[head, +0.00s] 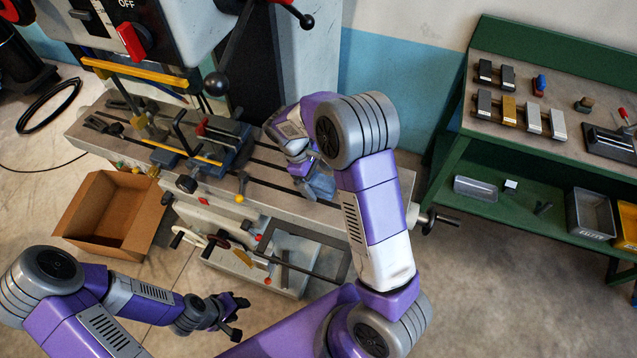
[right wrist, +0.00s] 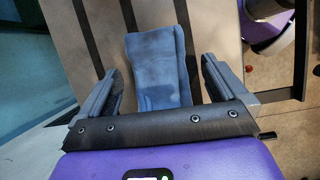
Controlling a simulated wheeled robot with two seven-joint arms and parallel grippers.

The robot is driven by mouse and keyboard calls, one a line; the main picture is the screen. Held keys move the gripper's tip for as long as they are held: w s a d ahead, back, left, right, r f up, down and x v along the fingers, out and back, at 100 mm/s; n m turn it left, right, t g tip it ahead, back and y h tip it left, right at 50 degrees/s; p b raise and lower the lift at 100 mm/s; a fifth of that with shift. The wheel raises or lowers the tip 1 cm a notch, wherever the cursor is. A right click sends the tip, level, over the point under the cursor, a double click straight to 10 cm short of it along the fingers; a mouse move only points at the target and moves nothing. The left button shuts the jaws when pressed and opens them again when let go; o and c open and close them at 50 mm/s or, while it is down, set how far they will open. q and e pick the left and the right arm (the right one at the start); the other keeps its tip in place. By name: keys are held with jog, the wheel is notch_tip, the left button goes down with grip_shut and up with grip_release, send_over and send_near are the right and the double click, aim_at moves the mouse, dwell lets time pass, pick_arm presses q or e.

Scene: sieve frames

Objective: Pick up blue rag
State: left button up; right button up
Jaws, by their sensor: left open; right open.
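The blue rag (right wrist: 158,62) lies folded on the grey slotted machine table (right wrist: 85,35) in the right wrist view. My right gripper (right wrist: 160,88) is open, with one finger on each side of the rag's near end and visible gaps to it. In the head view my right gripper (head: 308,182) is low over the right part of the machine table (head: 385,213); a bluish patch there (head: 323,186) is probably the rag, mostly hidden by my wrist. My left gripper (head: 238,312) is open and empty, away from the table at lower left.
A vise (head: 222,140) and yellow bars stand on the table left of my right wrist. An open cardboard box (head: 108,215) sits on the floor at left. A green bench (head: 480,140) with blocks and trays stands at right. Hand cranks (head: 436,218) stick out from the table.

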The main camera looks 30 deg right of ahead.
aim_at(318, 180)
jog(key=shift+s+d+f, duration=0.15)
jog(key=shift+s+f, duration=0.05)
jog(key=shift+f, duration=0.3)
jog(key=shift+w, duration=0.1)
jog(key=c, duration=1.2)
notch_tip(318, 180, up, 10)
jog(key=shift+r+p, duration=0.1)
jog(key=shift+p, duration=0.45)
